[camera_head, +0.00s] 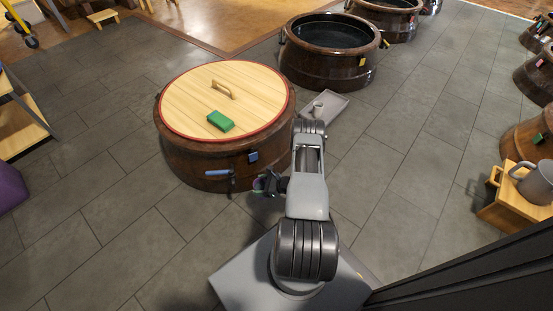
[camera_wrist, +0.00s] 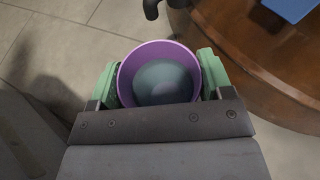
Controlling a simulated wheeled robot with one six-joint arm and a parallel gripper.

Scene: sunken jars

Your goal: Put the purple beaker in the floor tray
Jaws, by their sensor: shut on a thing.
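The purple beaker (camera_wrist: 160,50) is between the two green-padded fingers of my gripper (camera_wrist: 158,80) in the wrist view, and I look down into its round open mouth. My gripper is shut on it. In the head view my gripper (camera_head: 268,184) is small and dark, low beside the front of the lidded brown jar, with only a little purple showing. The grey floor tray (camera_head: 335,106) lies on the tiles right of that jar and behind my arm. A small grey cup-like thing (camera_head: 318,108) stands at its left part, partly hidden by my arm.
The brown jar (camera_head: 180,150) has a wooden lid (camera_head: 190,90) with a handle and a green block (camera_head: 220,121) on top. An open dark-filled jar (camera_head: 330,70) stands behind the tray. A wooden stool (camera_head: 505,212) with a grey mug (camera_head: 535,182) is at right. The tiled floor between is clear.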

